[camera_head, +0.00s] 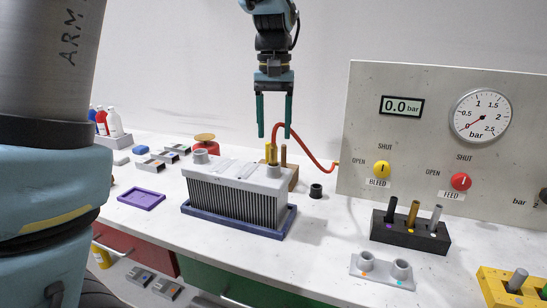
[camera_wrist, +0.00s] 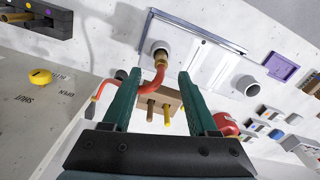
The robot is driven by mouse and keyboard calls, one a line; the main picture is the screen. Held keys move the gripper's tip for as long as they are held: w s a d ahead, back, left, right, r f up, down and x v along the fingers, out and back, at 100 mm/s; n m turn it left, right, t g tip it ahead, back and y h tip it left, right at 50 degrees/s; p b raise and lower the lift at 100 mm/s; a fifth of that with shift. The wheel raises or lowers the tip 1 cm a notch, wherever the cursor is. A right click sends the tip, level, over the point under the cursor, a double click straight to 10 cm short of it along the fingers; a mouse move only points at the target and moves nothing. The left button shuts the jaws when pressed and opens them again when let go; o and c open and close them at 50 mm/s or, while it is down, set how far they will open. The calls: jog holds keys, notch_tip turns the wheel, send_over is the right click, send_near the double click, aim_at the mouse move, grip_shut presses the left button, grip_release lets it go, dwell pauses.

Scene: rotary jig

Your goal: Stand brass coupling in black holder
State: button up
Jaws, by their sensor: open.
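A brass-coloured cylinder (camera_head: 413,213), which looks like the brass coupling, stands upright in the middle of the black holder (camera_head: 400,236), between a black and a grey one. The holder also shows at the top left edge of the wrist view (camera_wrist: 58,22), partly cut off. My gripper (camera_head: 274,137) is open and empty, its fingers pointing down above the back of the bench, well left of the holder. Its two green fingers show apart in the wrist view (camera_wrist: 158,80).
A finned grey block (camera_head: 240,200) sits on a blue tray below my gripper. A red hose (camera_head: 310,145) runs close by my fingers. A wooden block (camera_wrist: 174,97) with two pegs and a black ring (camera_head: 316,190) are near. The gauge panel (camera_head: 440,90) stands behind the holder.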

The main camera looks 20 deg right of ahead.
aim_at(274, 143)
jog(key=shift+s+a+f+p, duration=0.1)
jog(key=shift+f+p, duration=0.3)
jog(key=shift+f, duration=0.95)
jog(key=shift+s+a+f+p, duration=0.1)
jog(key=shift+f+p, duration=0.25)
jog(key=shift+f, duration=0.95)
grip_shut()
